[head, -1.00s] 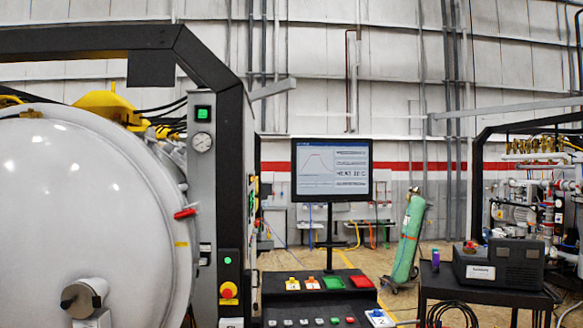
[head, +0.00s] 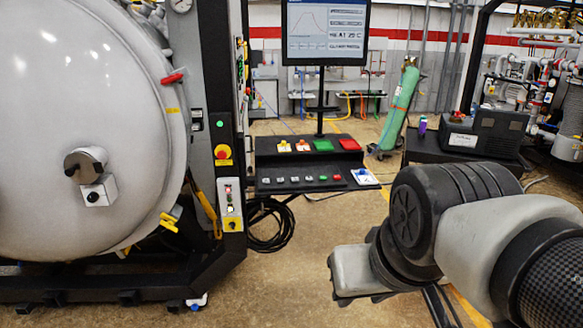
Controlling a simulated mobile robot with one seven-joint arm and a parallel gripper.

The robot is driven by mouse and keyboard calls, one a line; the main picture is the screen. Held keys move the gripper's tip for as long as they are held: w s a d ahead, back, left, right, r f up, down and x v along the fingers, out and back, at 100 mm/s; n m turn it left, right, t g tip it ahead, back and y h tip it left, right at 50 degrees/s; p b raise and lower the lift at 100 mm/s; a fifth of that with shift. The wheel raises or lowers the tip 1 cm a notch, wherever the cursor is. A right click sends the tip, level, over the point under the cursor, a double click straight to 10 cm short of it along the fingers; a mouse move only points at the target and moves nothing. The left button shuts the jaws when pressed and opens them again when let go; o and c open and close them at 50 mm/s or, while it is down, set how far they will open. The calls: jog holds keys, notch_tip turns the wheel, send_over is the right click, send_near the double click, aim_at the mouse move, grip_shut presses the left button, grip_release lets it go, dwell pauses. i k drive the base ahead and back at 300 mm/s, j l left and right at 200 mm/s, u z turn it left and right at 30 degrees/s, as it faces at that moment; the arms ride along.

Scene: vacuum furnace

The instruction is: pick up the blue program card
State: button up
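No clearly separate blue program card can be made out. A small white-and-blue piece (head: 364,177) lies at the right front corner of the black control console (head: 310,161); it is too small to tell whether it is the card. My arm shows at the lower right, in front of the console's right side. Its fingers cannot be made out, so whether my gripper is open or shut does not show.
The white furnace door (head: 80,130) fills the left. A green gas cylinder (head: 399,108) stands behind right. Floor before the console is open.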

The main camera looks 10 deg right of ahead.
aim_at(363, 176)
jog(key=i+l+u, duration=0.15)
jog(key=i+l, duration=0.35)
jog(key=i+l+u, duration=0.1)
jog(key=i+l, duration=0.5)
jog(key=i+l+u, duration=0.15)
jog(key=i+l, duration=0.4)
jog(key=i+l+u, duration=0.15)
jog(key=i+l, duration=0.35)
jog(key=l, duration=0.25)
